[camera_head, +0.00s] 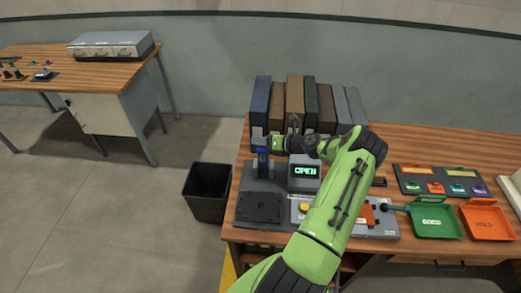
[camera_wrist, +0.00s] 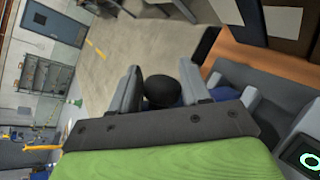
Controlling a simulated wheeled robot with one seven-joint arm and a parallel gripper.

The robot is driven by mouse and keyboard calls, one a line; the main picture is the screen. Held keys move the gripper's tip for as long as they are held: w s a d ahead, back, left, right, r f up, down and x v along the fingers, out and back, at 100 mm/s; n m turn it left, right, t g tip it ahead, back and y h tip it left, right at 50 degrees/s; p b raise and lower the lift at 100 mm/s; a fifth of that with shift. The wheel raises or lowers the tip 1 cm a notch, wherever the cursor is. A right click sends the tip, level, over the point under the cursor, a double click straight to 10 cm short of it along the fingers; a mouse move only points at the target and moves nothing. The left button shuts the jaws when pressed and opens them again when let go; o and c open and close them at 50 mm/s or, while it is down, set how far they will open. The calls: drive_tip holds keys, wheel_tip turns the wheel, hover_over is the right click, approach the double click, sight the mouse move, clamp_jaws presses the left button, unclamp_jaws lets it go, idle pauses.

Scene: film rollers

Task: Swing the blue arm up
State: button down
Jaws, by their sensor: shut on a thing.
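The blue arm (camera_head: 262,160) stands about upright at the left of the grey machine (camera_head: 262,184) on the wooden bench. My gripper (camera_head: 274,144) is at its upper end, coming from the right. In the wrist view the two grey fingers of my gripper (camera_wrist: 160,78) are on either side of a dark round knob (camera_wrist: 162,92), shut on it. Blue shows just behind the fingers in the wrist view, partly hidden. The machine's screen (camera_head: 304,171) reads "OPEN" in green. My gripper hides part of the arm's top.
A row of binders (camera_head: 295,100) stands close behind my gripper. A yellow button (camera_head: 304,208), a green tray (camera_head: 435,222) and an orange tray (camera_head: 488,222) are to the right. A black bin (camera_head: 207,193) stands on the floor at left.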

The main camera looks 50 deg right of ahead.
drive_tip(key=shift+w+d+f, duration=0.1)
drive_tip(key=shift+w+d, duration=0.2)
drive_tip(key=shift+d, duration=0.25)
drive_tip(key=shift+w+d+f, duration=0.1)
drive_tip(key=shift+w+d, duration=0.2)
drive_tip(key=shift+d, duration=0.2)
drive_tip(key=shift+b, duration=0.3)
drive_tip(key=shift+f, duration=0.1)
drive_tip(key=c, duration=0.8)
unclamp_jaws()
drive_tip(key=shift+c, duration=0.2)
drive_tip(key=shift+o, duration=0.6)
drive_tip(key=shift+d+f, duration=0.15)
drive_tip(key=shift+w, duration=0.1)
drive_tip(key=v, duration=1.6)
drive_tip(key=shift+w+r, duration=0.15)
drive_tip(key=shift+r, duration=0.1)
